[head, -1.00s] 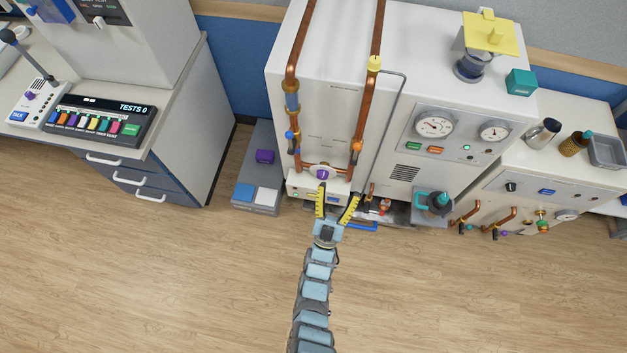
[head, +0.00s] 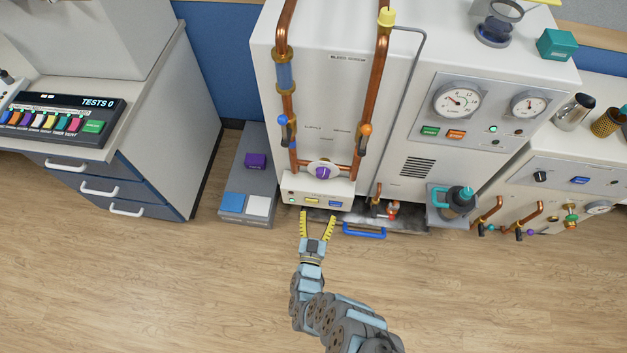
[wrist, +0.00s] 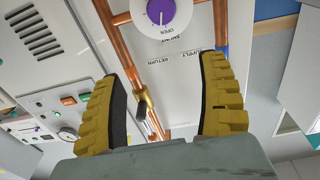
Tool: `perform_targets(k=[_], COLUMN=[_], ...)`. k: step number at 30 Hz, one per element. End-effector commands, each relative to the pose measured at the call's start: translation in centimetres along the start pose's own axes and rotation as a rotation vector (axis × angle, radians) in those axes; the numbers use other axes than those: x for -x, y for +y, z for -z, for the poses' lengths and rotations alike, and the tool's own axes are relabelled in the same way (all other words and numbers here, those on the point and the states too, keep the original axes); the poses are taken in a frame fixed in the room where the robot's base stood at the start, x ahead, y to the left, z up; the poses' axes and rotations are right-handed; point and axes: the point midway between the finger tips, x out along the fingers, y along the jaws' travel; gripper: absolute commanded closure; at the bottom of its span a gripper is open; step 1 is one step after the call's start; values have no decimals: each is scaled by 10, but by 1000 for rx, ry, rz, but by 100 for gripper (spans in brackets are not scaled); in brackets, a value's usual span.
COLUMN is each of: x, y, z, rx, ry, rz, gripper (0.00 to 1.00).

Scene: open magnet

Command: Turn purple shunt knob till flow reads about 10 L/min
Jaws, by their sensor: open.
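The purple shunt knob (head: 323,171) sits on a round white dial low between two copper pipes on the white cabinet. It also shows at the top edge of the wrist view (wrist: 162,12), partly cut off, with a pale pointer line and upside-down "OPEN" lettering below. My gripper (head: 318,214) is open and empty. In the head view its yellow fingertips appear below the knob, apart from it. In the wrist view the knob lies beyond and between the fingers. A blue sight tube (head: 284,75) is on the left pipe; no flow value is legible.
Two round gauges (head: 457,102) (head: 528,105) are to the right. A blue handle (head: 364,231) is near the floor; open floor lies in front.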

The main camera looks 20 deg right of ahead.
Motion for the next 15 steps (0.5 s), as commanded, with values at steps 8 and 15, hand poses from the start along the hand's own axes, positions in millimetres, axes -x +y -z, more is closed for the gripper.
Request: perform_targets(k=[8,15], x=[5,-20], y=[3,4], z=[-28,-30], rx=[1,2], ry=[-57,-51], rz=[12,8], gripper=[24,24])
